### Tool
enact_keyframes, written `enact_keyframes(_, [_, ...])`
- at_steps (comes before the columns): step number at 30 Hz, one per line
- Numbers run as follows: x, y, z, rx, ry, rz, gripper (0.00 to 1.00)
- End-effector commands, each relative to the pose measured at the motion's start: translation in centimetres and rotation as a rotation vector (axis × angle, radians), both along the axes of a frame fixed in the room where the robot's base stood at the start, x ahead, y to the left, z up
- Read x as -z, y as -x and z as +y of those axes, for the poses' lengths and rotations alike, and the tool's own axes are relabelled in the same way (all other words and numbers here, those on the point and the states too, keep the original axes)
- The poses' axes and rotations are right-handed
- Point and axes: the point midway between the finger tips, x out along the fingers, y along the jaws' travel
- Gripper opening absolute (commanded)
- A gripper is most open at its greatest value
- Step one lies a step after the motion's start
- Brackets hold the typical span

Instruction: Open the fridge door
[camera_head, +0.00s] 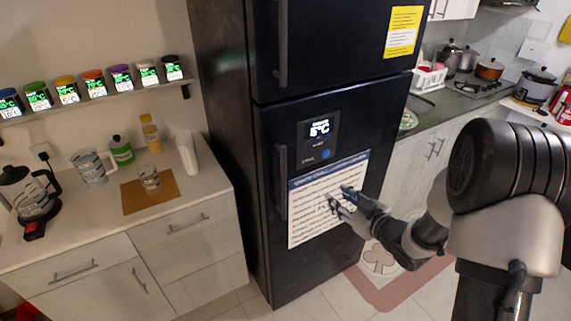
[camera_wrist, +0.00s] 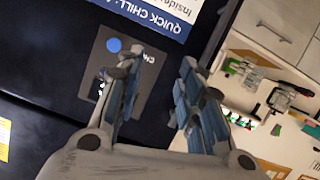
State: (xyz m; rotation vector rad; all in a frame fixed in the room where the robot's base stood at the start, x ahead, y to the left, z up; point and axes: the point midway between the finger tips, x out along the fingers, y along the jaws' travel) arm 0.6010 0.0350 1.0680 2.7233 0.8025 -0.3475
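The black fridge (camera_head: 300,275) stands in the middle of the head view with both doors shut. The lower door has a long dark vertical handle (camera_head: 281,182) near its left edge, and the upper door has a similar handle (camera_head: 282,45). My gripper (camera_head: 336,200) is in front of the lower door, over the white notice (camera_head: 310,222) and to the right of the lower handle. In the wrist view, its two fingers (camera_wrist: 162,68) are apart with nothing between them. The left finger partly covers the display panel (camera_wrist: 112,62). Contact with the door cannot be told.
A counter (camera_head: 100,225) with a kettle, jug, cup and bottles stands left of the fridge. A shelf (camera_head: 105,98) of several spice dispensers hangs above it. Another counter (camera_head: 455,108) with pots is at the right. Tiled floor (camera_head: 330,300) lies before the fridge.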

Motion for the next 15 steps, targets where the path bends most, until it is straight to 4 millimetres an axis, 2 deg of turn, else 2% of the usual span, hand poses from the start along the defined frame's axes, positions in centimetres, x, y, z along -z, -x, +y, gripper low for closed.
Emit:
enact_keyframes(1, [1.0, 0.5, 0.8, -0.044, -0.058, -0.011, 0.35])
enact_keyframes(3, [1.8, 1.3, 1.9, -0.103, -0.141, -0.041, 0.35])
enact_keyframes(9, [2.7, 3.7, 3.4, -0.197, -0.316, -0.099, 0.35])
enact_keyframes(15, [2.7, 3.8, 4.3, -0.220, -0.356, -0.116, 0.35])
